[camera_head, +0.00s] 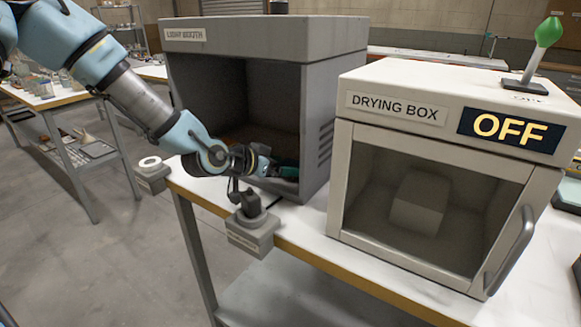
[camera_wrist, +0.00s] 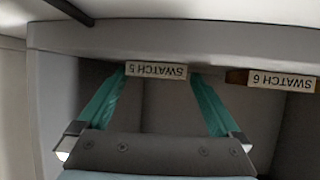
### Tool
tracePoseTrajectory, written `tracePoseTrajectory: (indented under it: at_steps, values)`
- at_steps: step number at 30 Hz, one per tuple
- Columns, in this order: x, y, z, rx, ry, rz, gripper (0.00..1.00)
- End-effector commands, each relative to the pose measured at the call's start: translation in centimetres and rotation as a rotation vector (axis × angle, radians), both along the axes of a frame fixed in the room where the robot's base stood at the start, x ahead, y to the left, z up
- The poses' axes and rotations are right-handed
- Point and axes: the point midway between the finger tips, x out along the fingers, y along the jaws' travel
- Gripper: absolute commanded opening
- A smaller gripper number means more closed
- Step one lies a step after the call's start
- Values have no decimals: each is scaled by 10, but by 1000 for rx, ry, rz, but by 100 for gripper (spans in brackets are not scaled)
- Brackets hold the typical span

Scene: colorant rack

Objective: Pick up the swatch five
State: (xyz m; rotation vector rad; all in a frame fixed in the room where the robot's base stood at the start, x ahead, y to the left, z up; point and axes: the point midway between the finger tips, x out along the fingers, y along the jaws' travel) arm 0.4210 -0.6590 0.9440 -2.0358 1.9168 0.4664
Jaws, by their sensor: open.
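My gripper (camera_wrist: 160,75) reaches into the light booth (camera_head: 235,32) in the head view, low near its floor. A white label reading SWATCH 5 (camera_wrist: 156,70) appears upside down, between the fingertips and spanning nearly the whole gap. I cannot tell whether the fingertips touch anything. The body of swatch five is not clearly visible. In the head view the swatches are hidden by the booth wall and my arm.
A SWATCH 6 label (camera_wrist: 281,81) with a brown strip (camera_wrist: 236,77) sits just right of my gripper in the wrist view. The booth's side wall stands close by. The drying box (camera_head: 430,180), reading OFF, is shut at the right. A small grey block (camera_head: 252,236) is at the table's front edge.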

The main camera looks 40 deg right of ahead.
Motion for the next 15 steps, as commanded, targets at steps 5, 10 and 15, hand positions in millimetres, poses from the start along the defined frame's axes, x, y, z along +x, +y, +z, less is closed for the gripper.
tracePoseTrajectory:
  at_steps: [5,10,15]
  values:
    - [0,0,0,0,0,0,90]
    - [0,0,0,0,0,0,71]
    - [0,0,0,0,0,0,52]
